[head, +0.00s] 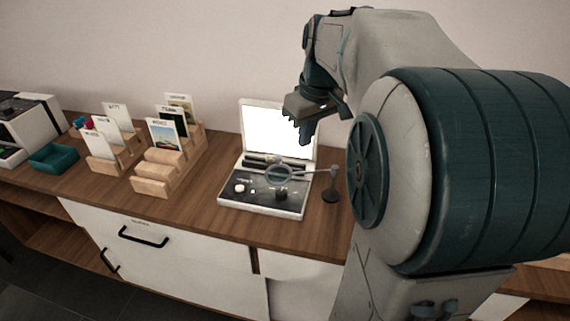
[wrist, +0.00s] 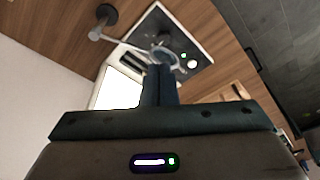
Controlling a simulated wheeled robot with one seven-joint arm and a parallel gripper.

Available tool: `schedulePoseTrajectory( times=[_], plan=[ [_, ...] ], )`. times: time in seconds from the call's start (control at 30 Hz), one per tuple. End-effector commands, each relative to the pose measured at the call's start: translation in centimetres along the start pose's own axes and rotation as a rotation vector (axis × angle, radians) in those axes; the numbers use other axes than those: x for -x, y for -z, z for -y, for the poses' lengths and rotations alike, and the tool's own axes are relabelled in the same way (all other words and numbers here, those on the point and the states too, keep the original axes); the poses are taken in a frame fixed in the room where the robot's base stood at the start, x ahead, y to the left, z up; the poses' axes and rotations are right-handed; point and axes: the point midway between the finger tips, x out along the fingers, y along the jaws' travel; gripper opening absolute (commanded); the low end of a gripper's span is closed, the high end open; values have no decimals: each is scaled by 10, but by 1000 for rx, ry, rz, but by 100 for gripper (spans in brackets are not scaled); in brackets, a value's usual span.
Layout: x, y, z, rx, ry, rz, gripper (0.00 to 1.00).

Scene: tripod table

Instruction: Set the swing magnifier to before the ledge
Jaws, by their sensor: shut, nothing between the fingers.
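The swing magnifier has a round lens ring (head: 278,172) on a thin arm that reaches left from a dark post (head: 330,188) on the table. The lens hangs over the dark panel of an open white case (head: 262,208). A dark raised strip, perhaps the ledge (head: 257,160), runs along the panel's back below the bright lid; I cannot tell for sure. My gripper (head: 304,134) is shut and empty, above the case's back right. In the wrist view the lens ring (wrist: 165,58) shows just beyond my fingertips (wrist: 160,72), which cover part of its edge; contact cannot be told.
Small knobs (head: 281,194) stand on the panel. Wooden card holders (head: 160,178) with several cards stand to the left, with a teal tray (head: 54,158) and a white machine (head: 28,120) farther left. Bare wood (head: 212,190) lies between holders and case.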

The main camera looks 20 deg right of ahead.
Motion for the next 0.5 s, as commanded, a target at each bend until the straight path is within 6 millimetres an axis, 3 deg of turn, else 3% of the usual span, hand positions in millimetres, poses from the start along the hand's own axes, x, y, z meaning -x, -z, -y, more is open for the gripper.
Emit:
schedulePoseTrajectory(
  times=[0.27, 0.5],
  plan=[
    [7, 2, 9, -20, -12, -87, 0],
    [-30, 4, 8, -20, -10, -82, 0]
  ],
)
